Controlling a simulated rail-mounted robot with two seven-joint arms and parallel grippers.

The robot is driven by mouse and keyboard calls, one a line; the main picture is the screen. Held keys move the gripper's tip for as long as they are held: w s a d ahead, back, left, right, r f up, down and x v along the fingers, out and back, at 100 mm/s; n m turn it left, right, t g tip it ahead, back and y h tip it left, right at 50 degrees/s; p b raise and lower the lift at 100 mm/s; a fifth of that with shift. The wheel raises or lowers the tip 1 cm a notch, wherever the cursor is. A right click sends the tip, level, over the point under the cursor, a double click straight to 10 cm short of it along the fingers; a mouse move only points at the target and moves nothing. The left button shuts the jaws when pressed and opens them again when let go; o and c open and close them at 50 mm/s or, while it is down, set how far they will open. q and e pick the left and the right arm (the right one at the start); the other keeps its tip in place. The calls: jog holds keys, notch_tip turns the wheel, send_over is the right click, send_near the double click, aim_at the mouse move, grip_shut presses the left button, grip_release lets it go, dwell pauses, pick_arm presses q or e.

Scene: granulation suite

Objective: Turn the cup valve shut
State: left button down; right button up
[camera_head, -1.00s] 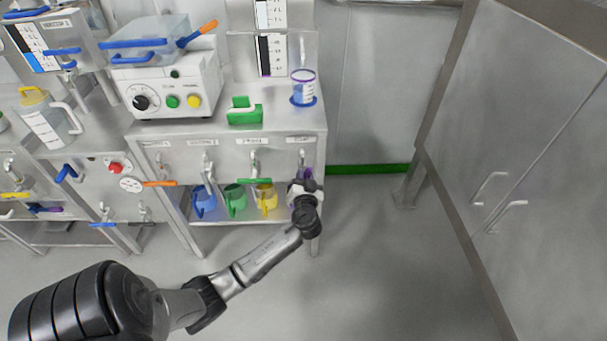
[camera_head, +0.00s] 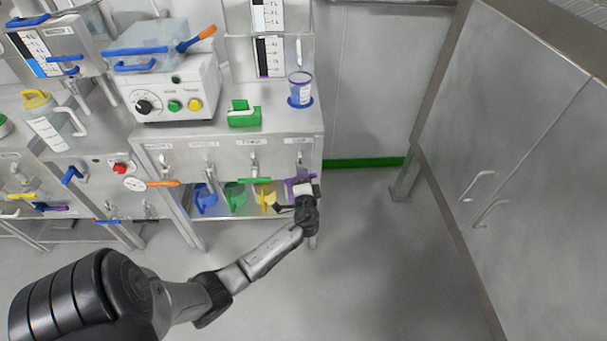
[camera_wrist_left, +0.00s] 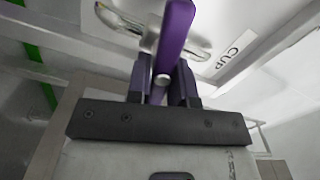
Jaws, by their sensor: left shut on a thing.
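The purple lever of the cup valve (camera_head: 293,187) is below the right end of the bench front, partly hidden by my gripper. My left gripper (camera_head: 305,190) is shut on this lever. In the left wrist view, the purple lever (camera_wrist_left: 176,28) stands up between the two dark fingers, with a metal spout behind it and the "CUP" label (camera_wrist_left: 235,50) to the right. A clear cup with a purple rim (camera_head: 301,85) stands on a blue round base on the bench top above. My right gripper is not in view.
A neighbouring valve has a green lever (camera_head: 254,180). Blue, green and yellow jugs (camera_head: 264,197) stand on the shelf below. A white machine (camera_head: 175,90) and a green block (camera_head: 243,114) are on the bench. The floor to the right is clear up to a grey cabinet (camera_head: 510,130).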

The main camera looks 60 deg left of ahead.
pick_arm(q)
jog(key=shift+m+p, duration=0.55)
jog(key=shift+m, duration=0.75)
jog(key=shift+f, duration=0.1)
jog(key=c, duration=1.1)
grip_release()
jog(key=shift+d, duration=0.1)
